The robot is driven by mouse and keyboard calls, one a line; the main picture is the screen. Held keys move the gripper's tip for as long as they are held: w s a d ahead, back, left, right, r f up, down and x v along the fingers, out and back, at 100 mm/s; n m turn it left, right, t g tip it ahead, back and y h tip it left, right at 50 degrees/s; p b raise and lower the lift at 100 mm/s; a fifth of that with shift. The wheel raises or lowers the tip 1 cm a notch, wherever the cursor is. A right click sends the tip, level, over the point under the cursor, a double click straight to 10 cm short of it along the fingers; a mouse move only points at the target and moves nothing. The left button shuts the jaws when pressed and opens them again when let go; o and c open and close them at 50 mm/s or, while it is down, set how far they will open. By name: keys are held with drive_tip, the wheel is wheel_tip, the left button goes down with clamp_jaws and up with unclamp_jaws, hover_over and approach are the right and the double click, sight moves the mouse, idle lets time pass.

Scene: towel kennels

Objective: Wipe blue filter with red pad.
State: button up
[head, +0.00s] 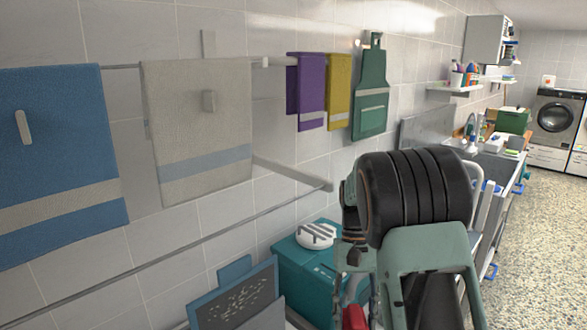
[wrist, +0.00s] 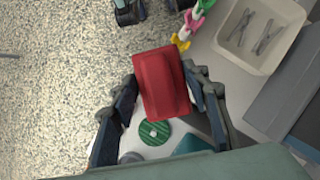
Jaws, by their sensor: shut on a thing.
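A blue-framed panel, which looks like the blue filter (head: 238,299), stands tilted at the bottom of the head view. Its dark face carries pale specks, and its lower part is cut off by the frame edge. My gripper (wrist: 164,92) is shut on the red pad (wrist: 162,78), a red block with a raised middle held between the two dark fingers. A bit of the red pad (head: 354,318) also shows at the bottom of the head view, right of the filter and apart from it. My arm hides most of the gripper there.
A teal box (head: 307,280) with a white ribbed piece on top stands behind the filter. Towels hang on a wall rail (head: 121,66). In the wrist view, a cream tray (wrist: 262,62) holds grey pegs, and a green disc (wrist: 153,132) lies below the pad. Speckled floor is open at left.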

sight(357, 321)
drive_tip(key=r+p, duration=0.2)
drive_tip(key=p, duration=0.1)
drive_tip(key=s+r+p, duration=0.1)
drive_tip(key=r+p, duration=0.1)
drive_tip(key=p, duration=0.1)
drive_tip(key=shift+r+p, duration=0.2)
drive_tip(key=shift+p, duration=0.1)
drive_tip(key=r+p, duration=0.1)
drive_tip(key=p, duration=0.3)
drive_tip(key=shift+s+r, duration=0.35)
drive_tip(key=shift+r, duration=0.05)
drive_tip(key=shift+f, duration=0.1)
